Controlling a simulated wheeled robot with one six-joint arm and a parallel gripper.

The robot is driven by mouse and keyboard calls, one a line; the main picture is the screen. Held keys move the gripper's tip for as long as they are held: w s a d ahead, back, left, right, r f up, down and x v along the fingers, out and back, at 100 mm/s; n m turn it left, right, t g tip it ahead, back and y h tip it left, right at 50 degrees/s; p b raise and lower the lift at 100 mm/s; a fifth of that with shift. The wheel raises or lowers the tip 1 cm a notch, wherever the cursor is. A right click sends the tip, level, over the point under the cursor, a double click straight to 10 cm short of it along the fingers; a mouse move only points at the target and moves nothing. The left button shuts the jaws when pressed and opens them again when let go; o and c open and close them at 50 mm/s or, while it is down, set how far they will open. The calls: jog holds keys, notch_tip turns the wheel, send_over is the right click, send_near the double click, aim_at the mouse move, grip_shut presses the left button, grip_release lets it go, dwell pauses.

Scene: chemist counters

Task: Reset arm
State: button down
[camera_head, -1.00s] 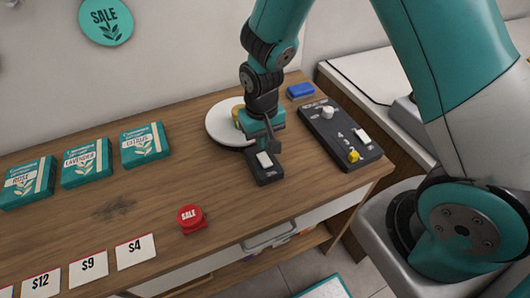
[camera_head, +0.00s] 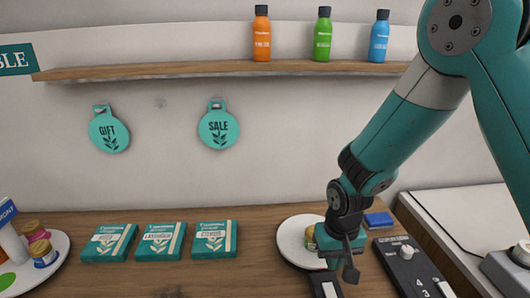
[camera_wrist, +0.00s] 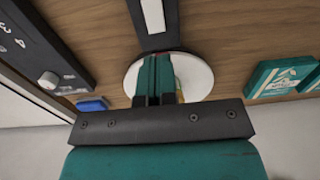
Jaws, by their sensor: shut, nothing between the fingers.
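My gripper (camera_head: 349,262) hangs at the end of my teal arm over the right part of the wooden counter (camera_head: 265,245). It points down, close above a small dark switch box (camera_head: 326,285) with a white rocker. In the wrist view my gripper (camera_wrist: 158,62) is shut with its fingers together and nothing between them. The switch box (camera_wrist: 153,17) shows just beyond the fingertips there. I cannot tell whether the fingers touch it.
A round white plate (camera_head: 290,240) with a small jar is behind my gripper. A dark control panel (camera_head: 408,270) and a blue block (camera_head: 378,220) are to the right. A shelf (camera_head: 200,70) with bottles is above.

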jog(key=s+a+r+n+y, duration=0.2)
jog(key=s+r+n, duration=0.1)
jog(key=s+r, duration=0.6)
jog(key=s+a+r+n+y, duration=0.1)
jog(key=s+r+n, duration=0.3)
jog(key=s+r, duration=0.5)
notch_tip(320, 180, up, 3)
jog(key=shift+s+a+f+y+b, duration=0.1)
jog(key=shift+s+a+y+b, duration=0.05)
jog(key=shift+a+y+b, duration=0.3)
jog(key=w+d+f+n+h+b, duration=0.2)
jog(key=w+f+n+b, duration=0.3)
jog(key=w+f+b, duration=0.2)
jog(key=w+d+f+n+h+b, duration=0.2)
jog(key=w+f+n+b, duration=0.3)
jog(key=w+b, duration=0.5)
jog(key=shift+w+d+f+n, duration=0.2)
jog(key=shift+w+f+n, duration=0.2)
jog(key=shift+w+f, duration=0.75)
jog(key=shift+s+f, duration=0.3)
jog(key=shift+f, duration=0.1)
